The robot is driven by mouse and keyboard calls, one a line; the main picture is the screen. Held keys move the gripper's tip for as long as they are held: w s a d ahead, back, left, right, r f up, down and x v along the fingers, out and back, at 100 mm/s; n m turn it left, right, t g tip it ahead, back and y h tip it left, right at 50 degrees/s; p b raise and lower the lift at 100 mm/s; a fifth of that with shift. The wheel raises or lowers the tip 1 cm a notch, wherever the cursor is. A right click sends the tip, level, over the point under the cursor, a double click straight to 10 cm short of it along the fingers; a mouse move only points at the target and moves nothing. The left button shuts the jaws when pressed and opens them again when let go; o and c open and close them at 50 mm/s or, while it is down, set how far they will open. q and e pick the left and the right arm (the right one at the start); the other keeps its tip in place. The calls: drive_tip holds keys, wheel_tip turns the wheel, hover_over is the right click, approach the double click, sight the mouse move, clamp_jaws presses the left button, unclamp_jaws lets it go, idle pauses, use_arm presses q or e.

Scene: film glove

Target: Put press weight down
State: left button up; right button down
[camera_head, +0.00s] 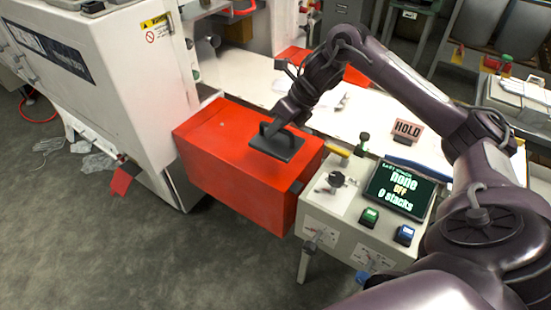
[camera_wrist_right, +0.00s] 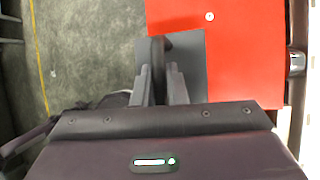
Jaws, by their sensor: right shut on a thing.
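The press weight (camera_head: 278,146) is a flat dark grey plate with a raised handle, over the top of the red box (camera_head: 215,150) toward its right end. My right gripper (camera_head: 270,126) is shut on the weight's handle. In the right wrist view the weight's plate (camera_wrist_right: 190,65) shows beyond the fingers (camera_wrist_right: 159,70), with red surface (camera_wrist_right: 240,60) to its right and floor to its left. I cannot tell for sure whether the plate touches the red top. My left gripper is not in view.
A control panel (camera_head: 345,205) with a dark screen (camera_head: 400,188) and push buttons stands right of the red box. A white machine (camera_head: 115,85) is at the left. Grey floor is open in front.

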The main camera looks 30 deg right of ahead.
sight(300, 142)
wheel_tip(300, 142, down, 9)
drive_tip(key=shift+r, duration=0.1)
drive_tip(key=c, duration=1.5)
unclamp_jaws()
drive_tip(key=shift+o, duration=0.2)
drive_tip(key=v, duration=1.2)
drive_tip(key=shift+b, duration=0.3)
